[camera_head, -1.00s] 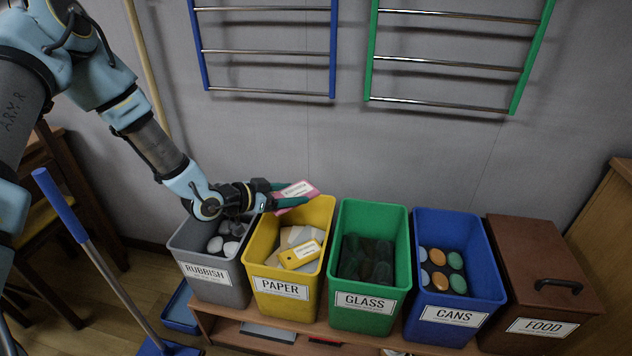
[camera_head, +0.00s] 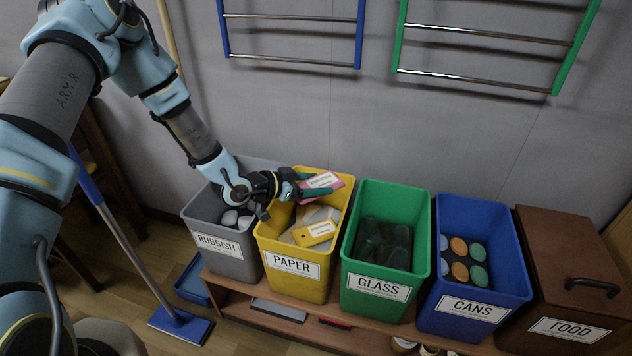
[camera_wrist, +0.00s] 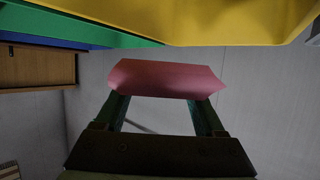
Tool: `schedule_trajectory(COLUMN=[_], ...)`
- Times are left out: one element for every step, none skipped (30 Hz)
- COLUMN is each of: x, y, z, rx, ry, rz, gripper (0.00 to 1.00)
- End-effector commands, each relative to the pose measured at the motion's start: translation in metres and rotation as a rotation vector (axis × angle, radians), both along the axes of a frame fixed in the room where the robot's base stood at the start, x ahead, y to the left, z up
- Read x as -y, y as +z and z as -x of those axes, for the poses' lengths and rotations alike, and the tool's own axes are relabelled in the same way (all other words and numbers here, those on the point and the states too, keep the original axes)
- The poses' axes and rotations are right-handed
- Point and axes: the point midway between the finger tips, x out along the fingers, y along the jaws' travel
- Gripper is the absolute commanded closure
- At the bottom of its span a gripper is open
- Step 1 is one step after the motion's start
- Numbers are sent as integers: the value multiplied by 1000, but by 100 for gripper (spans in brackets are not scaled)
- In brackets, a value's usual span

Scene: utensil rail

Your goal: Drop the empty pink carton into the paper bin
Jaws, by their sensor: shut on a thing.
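The pink carton (camera_head: 322,183), with a white label, is held between the fingers of my gripper (camera_head: 312,190). In the wrist view the pink carton (camera_wrist: 166,78) spans the two green fingertips of my gripper (camera_wrist: 160,104). The yellow paper bin (camera_head: 291,277) has its open top just below the gripper and carton. Inside the bin lie pale papers and a yellow carton (camera_head: 315,233). The pink carton is over the back part of the bin's opening; its exact height above the rim is hard to tell. In the wrist view the bin's yellow wall (camera_wrist: 230,25) shows at the top.
The grey rubbish bin (camera_head: 222,255) is left of the paper bin, partly under my arm. The green glass bin (camera_head: 373,295), blue cans bin (camera_head: 466,315) and closed brown food bin (camera_head: 560,310) stand to the right. Rails hang on the wall behind.

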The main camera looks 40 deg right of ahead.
Motion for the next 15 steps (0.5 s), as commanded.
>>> schedule_trajectory(x=[0, 0, 0, 0, 0, 0, 0, 0, 0, 0, 0, 0, 0, 0, 0], y=[1, 1, 1, 1, 1, 1, 1, 1, 1, 1, 1, 1, 1, 1, 1], z=[0, 0, 0, 0, 0, 0, 0, 0, 0, 0, 0, 0, 0, 0, 0], rx=[0, 0, 0, 0, 0, 0, 0, 0, 0, 0, 0, 0, 0, 0, 0], ry=[0, 0, 0, 0, 0, 0, 0, 0, 0, 0, 0, 0, 0, 0, 0], rz=[0, 0, 0, 0, 0, 0, 0, 0, 0, 0, 0, 0, 0, 0, 0], gripper=[80, 80, 80, 80, 27, 22, 19, 15, 11, 8, 4, 0, 0, 0, 0])
